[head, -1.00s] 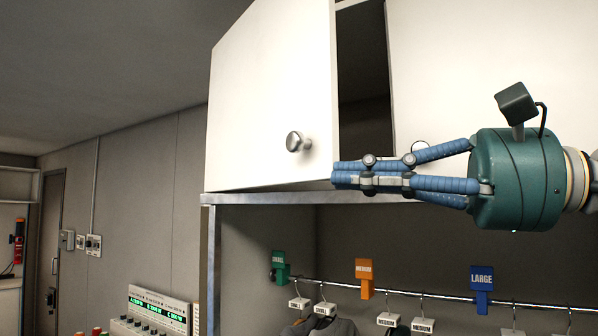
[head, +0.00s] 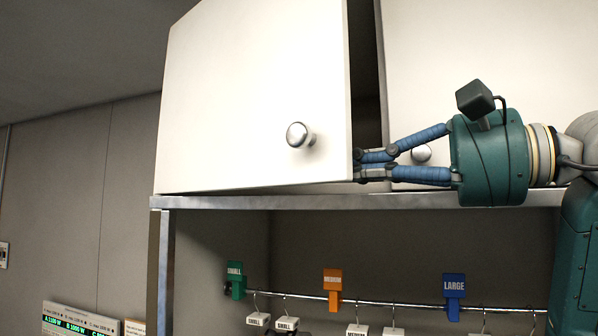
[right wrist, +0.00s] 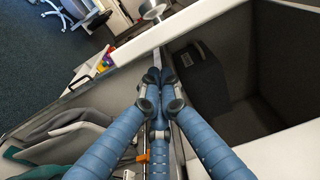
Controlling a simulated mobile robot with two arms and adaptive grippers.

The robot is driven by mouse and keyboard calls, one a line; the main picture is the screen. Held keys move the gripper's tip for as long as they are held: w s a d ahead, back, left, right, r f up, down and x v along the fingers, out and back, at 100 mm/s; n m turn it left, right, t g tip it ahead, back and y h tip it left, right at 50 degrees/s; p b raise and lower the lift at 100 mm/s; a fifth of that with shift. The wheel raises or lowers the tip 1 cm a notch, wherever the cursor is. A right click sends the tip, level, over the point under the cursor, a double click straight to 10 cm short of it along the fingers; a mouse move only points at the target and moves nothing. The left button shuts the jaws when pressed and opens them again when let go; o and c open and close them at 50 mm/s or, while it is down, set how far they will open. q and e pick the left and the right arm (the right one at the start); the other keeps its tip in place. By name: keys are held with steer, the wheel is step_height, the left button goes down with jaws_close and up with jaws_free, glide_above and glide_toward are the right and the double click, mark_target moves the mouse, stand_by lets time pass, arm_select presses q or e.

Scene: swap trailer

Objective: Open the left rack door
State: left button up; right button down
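The left rack door (head: 250,95) is a white panel with a round metal knob (head: 298,134). It stands ajar, with a dark gap along its right edge. My right gripper (head: 358,166) comes in from the right at the lower right edge of this door. Its blue fingers are drawn together with nothing seen between them. Their very tips seem to pass behind the door's edge; contact cannot be told. In the right wrist view the shut fingertips (right wrist: 154,77) are by the door's edge (right wrist: 205,22), and the knob (right wrist: 152,10) shows beyond. My left gripper is not in view.
The white right door (head: 440,60) is beside the gap, its knob (head: 421,153) close behind my fingers. A metal frame rail (head: 250,202) runs below the doors. Under it hangs a clothes rail (head: 390,305) with size tags. A dark object (right wrist: 200,70) lies inside the cabinet.

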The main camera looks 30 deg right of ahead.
mark_target(290, 172)
steer(key=p+x, duration=0.1)
steer(key=x, duration=0.1)
steer(key=p+x, duration=0.1)
steer(key=x, duration=0.1)
steer(key=shift+w+a+r, duration=0.2)
steer(key=x, duration=0.3)
steer(key=shift+p, duration=0.3)
steer(key=shift+w+a+f, duration=0.1)
steer(key=shift+w+a, duration=0.05)
steer(key=shift+w, duration=0.2)
steer(key=shift+s, duration=0.1)
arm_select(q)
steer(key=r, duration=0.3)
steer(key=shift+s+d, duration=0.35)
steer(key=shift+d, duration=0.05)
arm_select(e)
steer(key=shift+a, duration=0.1)
